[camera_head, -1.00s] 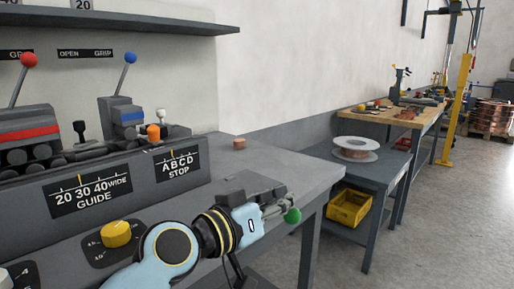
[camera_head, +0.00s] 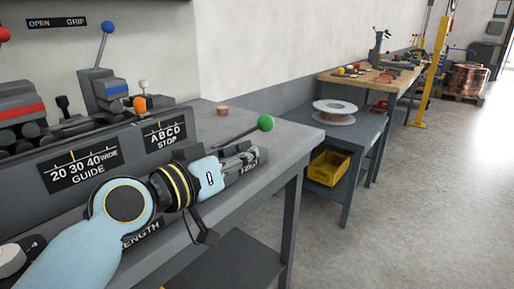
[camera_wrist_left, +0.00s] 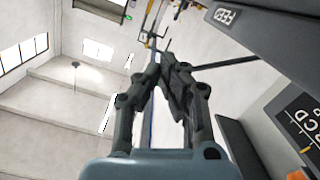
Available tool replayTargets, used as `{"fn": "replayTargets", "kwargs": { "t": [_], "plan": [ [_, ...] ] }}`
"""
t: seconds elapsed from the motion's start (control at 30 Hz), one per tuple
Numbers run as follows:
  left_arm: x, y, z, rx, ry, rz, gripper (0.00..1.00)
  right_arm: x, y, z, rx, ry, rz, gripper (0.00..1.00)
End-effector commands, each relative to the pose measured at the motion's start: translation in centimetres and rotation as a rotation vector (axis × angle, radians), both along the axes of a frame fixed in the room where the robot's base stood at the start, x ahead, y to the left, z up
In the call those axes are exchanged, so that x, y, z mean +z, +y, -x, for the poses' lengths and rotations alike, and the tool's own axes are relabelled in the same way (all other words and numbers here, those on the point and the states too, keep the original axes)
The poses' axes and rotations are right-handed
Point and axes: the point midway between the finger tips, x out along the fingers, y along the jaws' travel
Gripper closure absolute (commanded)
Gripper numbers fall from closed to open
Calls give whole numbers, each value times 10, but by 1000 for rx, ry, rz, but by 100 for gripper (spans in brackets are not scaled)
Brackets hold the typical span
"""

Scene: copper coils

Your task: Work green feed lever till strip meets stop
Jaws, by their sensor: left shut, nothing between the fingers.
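The green feed lever's ball (camera_head: 265,122) is at the end of a thin rod slanting up to the right above the bench. My left gripper (camera_head: 262,155) is just below the rod and ball, apart from them in the picture, with its fingers together and empty. In the left wrist view its fingertips (camera_wrist_left: 172,62) meet, with nothing between them; the lever ball does not show there. The stop scale marked A B C D (camera_head: 165,133) is on the machine's front, with an orange knob (camera_head: 140,104) above it. I cannot make out the strip. My right gripper is out of view.
A blue-knobbed lever (camera_head: 107,27) rises behind the stop scale. A small copper piece (camera_head: 222,111) lies on the bench. A side table (camera_head: 360,127) holds a white-flanged spool (camera_head: 334,107), with a yellow bin (camera_head: 328,168) below. Open floor is at right.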

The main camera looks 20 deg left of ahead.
Motion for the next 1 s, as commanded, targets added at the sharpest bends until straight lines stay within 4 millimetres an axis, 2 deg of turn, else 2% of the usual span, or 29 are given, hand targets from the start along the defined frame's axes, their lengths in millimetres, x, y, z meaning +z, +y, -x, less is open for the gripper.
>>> {"fn": "replayTargets", "kwargs": {
  "t": [0.1,0.33,0.5,1.0],
  "plan": [
    [1,9,25,-1,-1,-2,100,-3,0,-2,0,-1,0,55],
    [5,20,53,0,-4,-1,100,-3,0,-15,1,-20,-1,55],
    [7,22,58,1,-7,3,100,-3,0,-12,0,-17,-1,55],
    [7,22,58,1,-7,3,100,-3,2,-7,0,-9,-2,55]
  ]
}}
